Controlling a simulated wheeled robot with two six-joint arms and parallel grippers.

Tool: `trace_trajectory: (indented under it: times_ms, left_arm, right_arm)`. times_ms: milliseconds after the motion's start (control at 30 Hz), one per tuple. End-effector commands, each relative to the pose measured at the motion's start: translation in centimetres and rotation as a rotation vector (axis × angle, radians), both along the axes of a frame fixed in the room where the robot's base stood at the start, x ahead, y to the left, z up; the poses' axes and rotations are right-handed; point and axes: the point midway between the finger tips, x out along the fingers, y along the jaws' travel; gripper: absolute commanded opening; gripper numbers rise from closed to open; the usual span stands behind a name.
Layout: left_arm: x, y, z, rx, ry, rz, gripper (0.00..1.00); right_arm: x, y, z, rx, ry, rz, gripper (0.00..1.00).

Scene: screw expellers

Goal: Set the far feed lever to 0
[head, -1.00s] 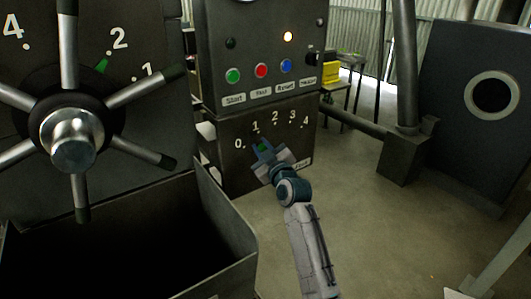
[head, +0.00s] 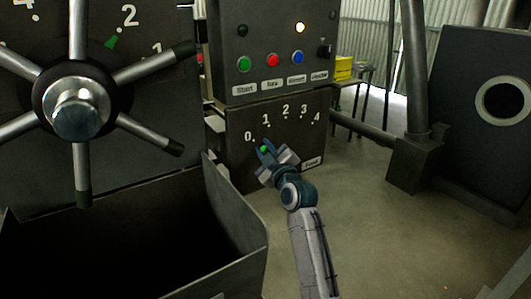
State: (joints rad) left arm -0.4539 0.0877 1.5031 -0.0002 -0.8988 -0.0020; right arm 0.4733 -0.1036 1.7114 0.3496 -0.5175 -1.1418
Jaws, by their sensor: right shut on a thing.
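The far feed lever (head: 264,149) shows only as a green tip between the fingers of my right gripper (head: 266,151). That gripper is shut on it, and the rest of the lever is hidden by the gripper. The lever sits on a dark panel (head: 238,172) with a scale of 0 to 4 and a small label at its lower right. The green tip is below the 1 and to the right of the 0, nearer the 0 and 1 end of the scale. My left gripper is not in view.
A large spoked handwheel (head: 75,108) with its own numbers is at the left, above an open dark bin (head: 236,230). A button box (head: 273,40) with green, red and blue buttons stands above the scale.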

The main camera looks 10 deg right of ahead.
Motion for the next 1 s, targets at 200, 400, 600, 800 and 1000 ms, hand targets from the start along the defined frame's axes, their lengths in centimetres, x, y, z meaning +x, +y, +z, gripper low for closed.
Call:
trace_trajectory:
  times_ms: [200,400,600,800,1000]
  left_arm:
    - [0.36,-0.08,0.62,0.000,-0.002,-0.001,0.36]
    - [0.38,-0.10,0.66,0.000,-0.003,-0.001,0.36]
    - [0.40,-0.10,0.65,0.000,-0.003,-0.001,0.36]
    - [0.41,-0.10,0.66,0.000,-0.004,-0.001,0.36]
    - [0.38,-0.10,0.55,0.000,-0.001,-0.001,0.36]
  right_arm:
    - [-0.02,0.04,-0.23,-0.008,0.000,0.000,0.00]
    - [-0.02,0.05,-0.29,-0.010,0.002,0.001,0.00]
    - [-0.02,0.05,-0.36,-0.010,0.002,0.000,0.33]
    - [-0.01,0.04,-0.25,-0.008,0.000,0.001,0.39]
    - [-0.50,-0.08,-0.36,-0.009,-0.001,0.000,0.39]
